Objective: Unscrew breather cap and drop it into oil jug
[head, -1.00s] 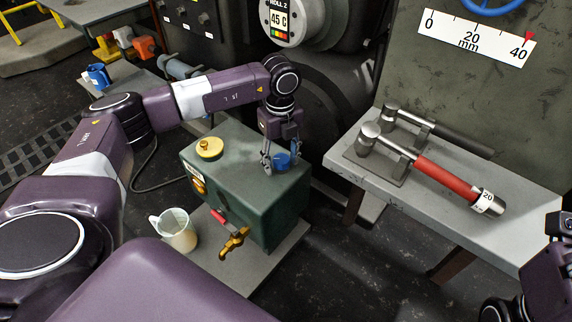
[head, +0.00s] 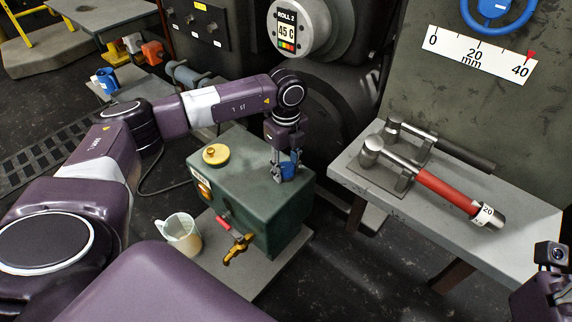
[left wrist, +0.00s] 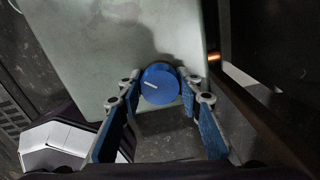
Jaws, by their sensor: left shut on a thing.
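The blue breather cap (left wrist: 160,86) is round with a white line on its top. In the head view it shows partly between the fingers (head: 288,167), at the right end of the green tank's top. My left gripper (head: 284,174) points down, shut on the cap with a finger on each side. Whether the cap still touches the tank (head: 250,196) is hidden by the fingers. The oil jug (head: 181,233), pale and translucent with a handle, stands left of the tank's front. My right gripper's fingers are out of view; only part of my right arm shows at the lower right.
A yellow cap (head: 215,154) sits on the tank's left end. A brass tap (head: 238,248) with a red handle (head: 224,223) sticks out in front, near the jug. A blue mug (head: 107,80) stands at the back left.

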